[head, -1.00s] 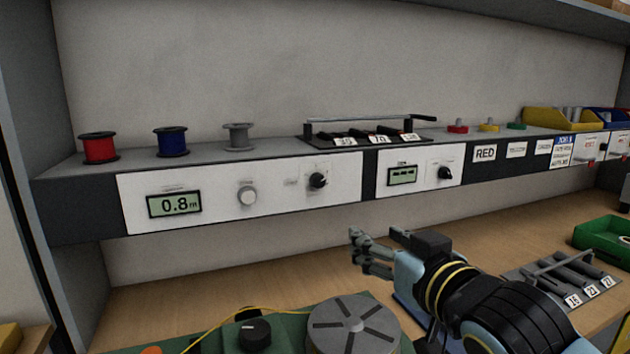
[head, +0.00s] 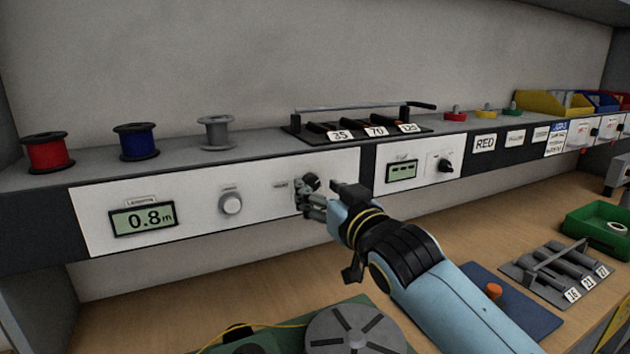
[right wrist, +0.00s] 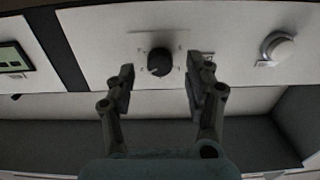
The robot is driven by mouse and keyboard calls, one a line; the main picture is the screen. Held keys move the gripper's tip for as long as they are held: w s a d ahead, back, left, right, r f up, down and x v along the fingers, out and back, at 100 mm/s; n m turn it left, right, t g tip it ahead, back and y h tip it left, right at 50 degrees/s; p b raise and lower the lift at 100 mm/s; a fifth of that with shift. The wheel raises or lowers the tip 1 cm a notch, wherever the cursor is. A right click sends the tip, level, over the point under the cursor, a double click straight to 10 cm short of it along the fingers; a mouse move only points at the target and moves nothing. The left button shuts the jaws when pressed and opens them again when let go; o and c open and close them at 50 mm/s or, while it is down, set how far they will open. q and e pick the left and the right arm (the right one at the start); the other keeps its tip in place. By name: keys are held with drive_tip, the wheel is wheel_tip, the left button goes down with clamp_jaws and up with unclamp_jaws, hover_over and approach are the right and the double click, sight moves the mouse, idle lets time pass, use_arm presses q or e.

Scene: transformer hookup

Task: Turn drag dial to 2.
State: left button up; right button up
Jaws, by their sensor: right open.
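A black dial (head: 310,182) sits on the white front panel of the shelf, right of the length display. Its label is too small to read, so I cannot tell from the lettering whether it is the drag dial. My right gripper (head: 314,204) is in front of this panel, partly covering the dial in the head view. In the right wrist view the black dial (right wrist: 160,61) lies between the two spread fingertips of the right gripper (right wrist: 161,76), with a gap on each side. The gripper is open and empty. My left gripper is not in view.
A grey knob (head: 231,203) and a display reading 0.8 m (head: 144,219) are further left. Another black dial (head: 445,165) is on the panel to the right. Spools stand on the shelf. A grey slotted disc (head: 355,329) and a green tray (head: 598,235) are below.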

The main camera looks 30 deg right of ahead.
sight(311, 183)
drive_tip(key=shift+w, duration=1.15)
drive_tip(key=shift+c, duration=1.1)
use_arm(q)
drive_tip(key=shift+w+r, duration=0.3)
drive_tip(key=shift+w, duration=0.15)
use_arm(e)
clamp_jaws()
